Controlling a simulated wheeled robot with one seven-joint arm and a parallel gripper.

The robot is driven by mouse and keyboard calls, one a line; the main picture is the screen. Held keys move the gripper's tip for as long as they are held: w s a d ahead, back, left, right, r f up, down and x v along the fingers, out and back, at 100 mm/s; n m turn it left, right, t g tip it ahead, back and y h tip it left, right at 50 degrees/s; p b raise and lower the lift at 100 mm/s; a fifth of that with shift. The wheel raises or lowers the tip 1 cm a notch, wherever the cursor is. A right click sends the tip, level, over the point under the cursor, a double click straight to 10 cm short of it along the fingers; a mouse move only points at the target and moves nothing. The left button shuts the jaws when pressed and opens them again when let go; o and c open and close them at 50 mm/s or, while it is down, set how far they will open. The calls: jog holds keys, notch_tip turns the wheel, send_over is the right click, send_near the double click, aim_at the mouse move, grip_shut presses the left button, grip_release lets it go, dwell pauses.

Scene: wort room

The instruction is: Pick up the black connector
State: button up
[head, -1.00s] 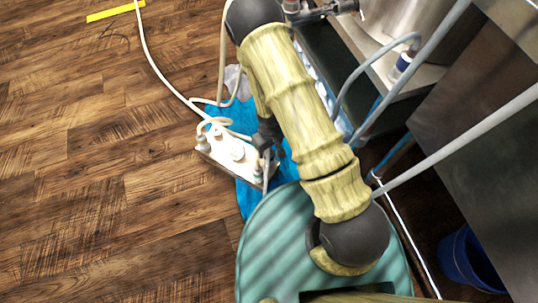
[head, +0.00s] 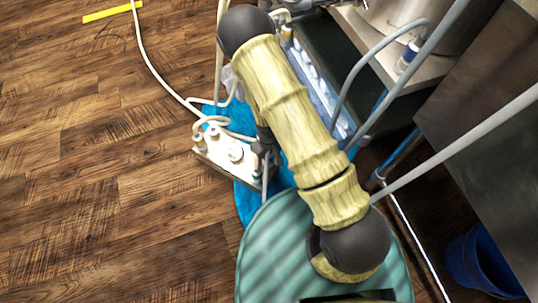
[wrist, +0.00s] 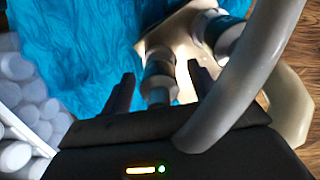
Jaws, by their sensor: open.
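My gripper (wrist: 160,72) is open in the wrist view, with its two dark fingers apart. A grey, cylindrical fitting (wrist: 158,82) shows between the fingers; I cannot tell whether they touch it. It sits at the edge of a pale block (wrist: 185,65), with more fittings alongside. In the head view the white block (head: 228,168) lies on a blue cloth (head: 245,205), and the dark gripper (head: 266,148) is at its right end, partly hidden by my arm. I cannot make out a clearly black connector apart from the gripper.
A thick grey hose (wrist: 245,80) crosses close in front of the wrist camera. A white hose (head: 160,75) runs over the wooden floor to the block. A rack with a steel vessel (head: 395,15) stands right; a blue bucket (head: 470,265) is lower right.

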jog(key=c, duration=1.2)
jog(key=shift+o, duration=0.2)
notch_tip(320, 180, up, 10)
jog(key=p, duration=0.7)
jog(key=shift+r, duration=0.1)
jog(key=shift+r+p, duration=2.1)
jog(key=shift+r, duration=0.05)
